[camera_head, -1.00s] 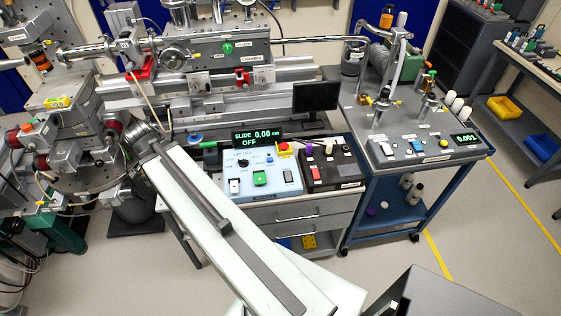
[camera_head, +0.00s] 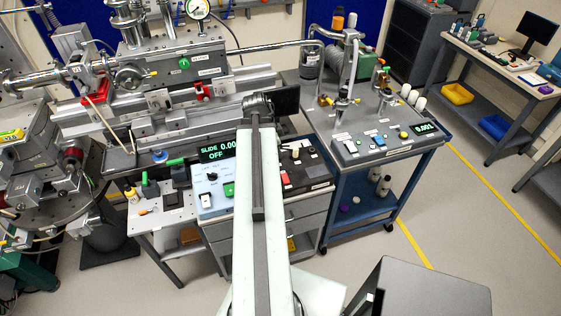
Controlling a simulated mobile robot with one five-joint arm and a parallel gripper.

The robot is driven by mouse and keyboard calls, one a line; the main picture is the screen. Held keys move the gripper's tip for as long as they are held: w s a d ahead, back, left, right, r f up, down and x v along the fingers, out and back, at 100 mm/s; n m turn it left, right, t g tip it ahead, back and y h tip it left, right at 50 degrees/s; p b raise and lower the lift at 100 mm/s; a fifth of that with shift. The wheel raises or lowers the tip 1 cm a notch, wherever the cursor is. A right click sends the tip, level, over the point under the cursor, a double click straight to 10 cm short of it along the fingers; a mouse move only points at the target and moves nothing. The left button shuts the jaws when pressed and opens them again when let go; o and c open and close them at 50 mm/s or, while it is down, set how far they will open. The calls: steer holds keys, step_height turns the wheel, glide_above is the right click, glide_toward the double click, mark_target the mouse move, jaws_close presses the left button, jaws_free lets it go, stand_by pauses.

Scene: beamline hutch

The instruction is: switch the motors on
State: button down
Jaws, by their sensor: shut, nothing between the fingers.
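A light-blue control box (camera_head: 204,212) stands on the bench left of my arm. Its display (camera_head: 216,151) reads "SLIDE 0.00" and "OFF", its right end hidden by my arm. The box carries a black knob (camera_head: 211,177), a white rocker switch (camera_head: 207,200) and a green switch (camera_head: 228,190). Its right part is hidden behind my arm. A dark control box (camera_head: 318,172) with a red-and-white switch (camera_head: 288,178) shows right of my arm. My gripper (camera_head: 257,102) is at the arm's far end, in front of the slide rails, above and beyond the boxes. It is shut and empty; its fingers are not clearly visible.
A grey bench plate with green-handled levers (camera_head: 151,188) lies left of the blue box. A blue cart (camera_head: 335,185) with pump hardware stands at right. Floor is open to the right of the cart.

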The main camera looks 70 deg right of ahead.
mark_target(285, 175)
steer(key=b+x, duration=0.8)
steer(key=x, duration=0.1)
steer(key=w+b+x, duration=0.1)
steer(key=b+x, duration=0.3)
steer(key=shift+a+f, duration=0.1)
steer(key=shift+f, duration=0.25)
steer(key=shift+r, duration=0.1)
